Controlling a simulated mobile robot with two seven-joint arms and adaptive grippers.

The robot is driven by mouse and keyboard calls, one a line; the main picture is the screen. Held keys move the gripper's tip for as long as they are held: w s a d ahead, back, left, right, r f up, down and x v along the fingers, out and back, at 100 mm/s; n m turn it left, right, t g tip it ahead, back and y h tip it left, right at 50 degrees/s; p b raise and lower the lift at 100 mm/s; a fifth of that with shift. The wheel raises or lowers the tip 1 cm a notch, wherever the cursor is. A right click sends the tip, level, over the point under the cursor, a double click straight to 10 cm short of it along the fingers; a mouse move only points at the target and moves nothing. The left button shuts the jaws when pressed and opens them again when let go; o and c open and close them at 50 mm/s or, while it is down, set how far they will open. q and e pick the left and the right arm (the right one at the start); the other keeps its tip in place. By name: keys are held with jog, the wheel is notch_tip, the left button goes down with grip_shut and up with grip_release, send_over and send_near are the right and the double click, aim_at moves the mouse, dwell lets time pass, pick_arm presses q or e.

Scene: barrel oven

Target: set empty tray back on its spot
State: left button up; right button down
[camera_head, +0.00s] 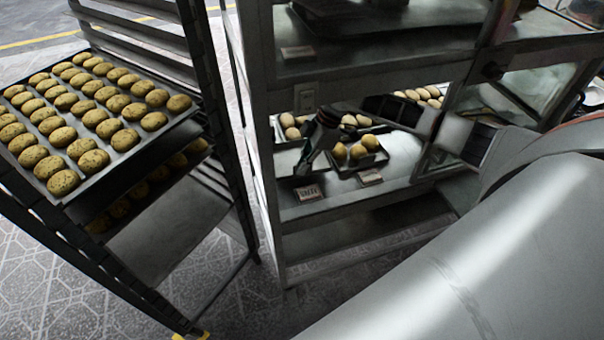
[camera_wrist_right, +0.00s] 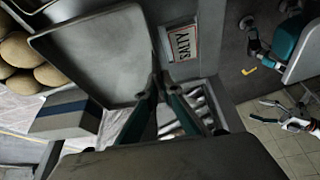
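An empty grey tray (camera_wrist_right: 95,55) with a raised rim fills the upper left of the right wrist view. My right gripper (camera_wrist_right: 157,82) has its two fingers closed together on the tray's edge, close to a corner. A white card reading SALTY (camera_wrist_right: 182,42) is just beside the tray. In the head view my right gripper (camera_head: 304,168) points down into the middle shelf of the display, just behind the SALTY card (camera_head: 308,192). My left gripper does not show in the head view.
A tray of round buns (camera_head: 367,160) sits right of the gripper, with another card (camera_head: 369,177) before it. More buns lie behind. A rack (camera_head: 222,120) with a full cookie tray (camera_head: 120,155) stands at left.

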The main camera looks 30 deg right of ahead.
notch_tip(320, 180, down, 3)
jog(key=shift+s+f+b, duration=0.1)
jog(key=shift+f+b, duration=0.1)
jog(key=shift+b, duration=0.2)
jog(key=c, duration=2.2)
grip_release()
jog(key=shift+c, duration=0.2)
jog(key=shift+r, duration=0.15)
jog(key=d+r, duration=0.1)
jog(key=d+r+p, duration=0.1)
jog(key=shift+s+r, duration=0.3)
jog(key=shift+r, duration=0.1)
jog(key=s+d, duration=0.1)
jog(key=d, duration=0.2)
jog(key=s+d, duration=0.1)
jog(key=d, duration=0.2)
jog(key=s+d, duration=0.1)
jog(key=d, duration=0.2)
jog(key=shift+s+f, duration=0.15)
jog(key=shift+s, duration=0.05)
jog(key=shift+s+d, duration=0.2)
jog(key=shift+d, duration=0.45)
